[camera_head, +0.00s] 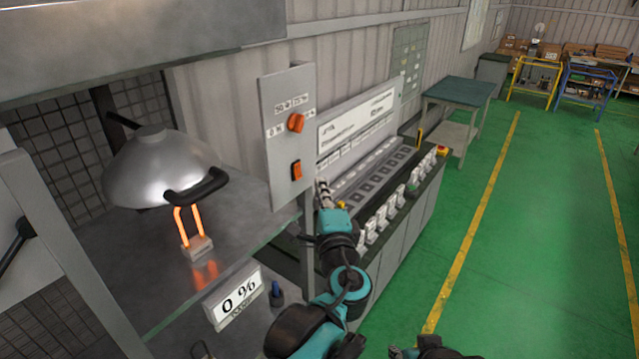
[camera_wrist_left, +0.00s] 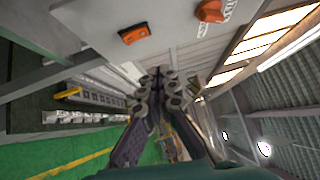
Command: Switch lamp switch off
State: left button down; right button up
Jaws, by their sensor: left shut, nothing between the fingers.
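An orange rocker switch (camera_head: 297,170) sits on the grey control panel (camera_head: 280,95), below a round orange knob (camera_head: 296,122). Which one is the lamp switch, I cannot read from labels. My left gripper (camera_head: 322,187) is shut and empty, just right of the panel's lower right edge, near the rocker's height in the picture and apart from it. In the left wrist view the closed fingers (camera_wrist_left: 158,76) point up the picture, with the rocker (camera_wrist_left: 135,34) ahead to their left and the knob (camera_wrist_left: 211,10) to their right. A dark part at the head view's bottom edge may be my right gripper (camera_head: 430,350).
A glowing heating element (camera_head: 188,228) stands on the metal shelf under a silver dome (camera_head: 160,165). A long console (camera_head: 385,175) with switches stands right of the panel. The green floor (camera_head: 540,230) is open.

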pick_arm(q)
jog(key=s+d, duration=0.1)
jog(key=s, duration=0.4)
jog(key=s+a+f+n+g+y, duration=0.1)
jog(key=s+a+f+n+g, duration=0.1)
jog(key=a+f+n+g, duration=0.5)
jog(key=s+a+f+n+y, duration=0.1)
jog(key=s+a+f, duration=0.2)
jog(key=a+f, duration=0.55)
jog(key=s+a+f+n+g, duration=0.1)
jog(key=s+a, duration=0.1)
jog(key=s+a+f+n+g+h, duration=0.1)
jog(key=s+a+n, duration=0.1)
jog(key=s+a+f+n+g, duration=0.1)
jog(key=s, duration=0.1)
jog(key=shift+a+f, duration=0.35)
jog(key=shift+a, duration=0.05)
jog(key=s+d+f+n+g+h, duration=0.2)
jog(key=s+f+n+h, duration=0.25)
jog(key=s+f, duration=0.2)
notch_tip(320, 180, down, 28)
jog(key=b, duration=2.9)
jog(key=shift+n, duration=0.35)
pick_arm(e)
notch_tip(320, 180, down, 30)
jog(key=shift+a+r, duration=0.15)
